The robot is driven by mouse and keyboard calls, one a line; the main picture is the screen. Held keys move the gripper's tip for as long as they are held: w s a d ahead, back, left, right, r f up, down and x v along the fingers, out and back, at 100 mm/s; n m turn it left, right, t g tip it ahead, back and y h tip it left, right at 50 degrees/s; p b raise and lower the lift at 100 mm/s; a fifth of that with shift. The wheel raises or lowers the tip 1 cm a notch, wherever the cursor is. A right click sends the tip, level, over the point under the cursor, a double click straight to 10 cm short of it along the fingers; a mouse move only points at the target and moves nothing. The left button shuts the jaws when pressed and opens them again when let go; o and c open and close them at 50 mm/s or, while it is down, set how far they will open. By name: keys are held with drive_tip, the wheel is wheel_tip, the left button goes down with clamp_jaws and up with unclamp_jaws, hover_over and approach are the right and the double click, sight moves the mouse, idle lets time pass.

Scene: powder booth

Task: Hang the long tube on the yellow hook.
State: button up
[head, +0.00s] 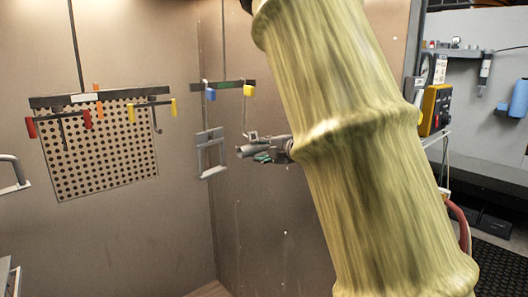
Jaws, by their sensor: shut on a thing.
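My gripper (262,153) is in the middle of the head view, reaching left from behind my large yellow-green sleeved arm. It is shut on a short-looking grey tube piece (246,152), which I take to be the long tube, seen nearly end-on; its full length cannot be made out. A hook with a yellow tag (248,90) hangs from the dark bar above the gripper, its thin wire reaching down close to the tube in the picture. Whether they touch cannot be told. Two more yellow tags (131,114) (173,107) show on the left rack.
A blue-tagged hook (210,95) shares the right bar, with a grey frame-like part (210,154) below it. Red tags (31,127) and an orange one mark the left rack before a perforated panel (100,165). A yellow control box (435,109) stands at right.

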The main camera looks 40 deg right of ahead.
drive_tip(key=shift+w+a, duration=0.1)
drive_tip(key=shift+w, duration=1.65)
drive_tip(key=shift+w+r, duration=0.1)
drive_tip(key=shift+w, duration=0.2)
idle(0.4)
drive_tip(key=shift+w+a+r, duration=0.1)
drive_tip(key=shift+w+r, duration=0.15)
drive_tip(key=shift+w, duration=0.2)
drive_tip(key=shift+w+a+r, duration=0.1)
drive_tip(key=shift+w+r, duration=0.1)
drive_tip(key=shift+w, duration=0.2)
idle(2.0)
drive_tip(key=shift+s+a+f+b, duration=0.1)
drive_tip(key=shift+f+b, duration=0.2)
drive_tip(key=shift+f, duration=0.35)
drive_tip(key=shift+f, duration=0.2)
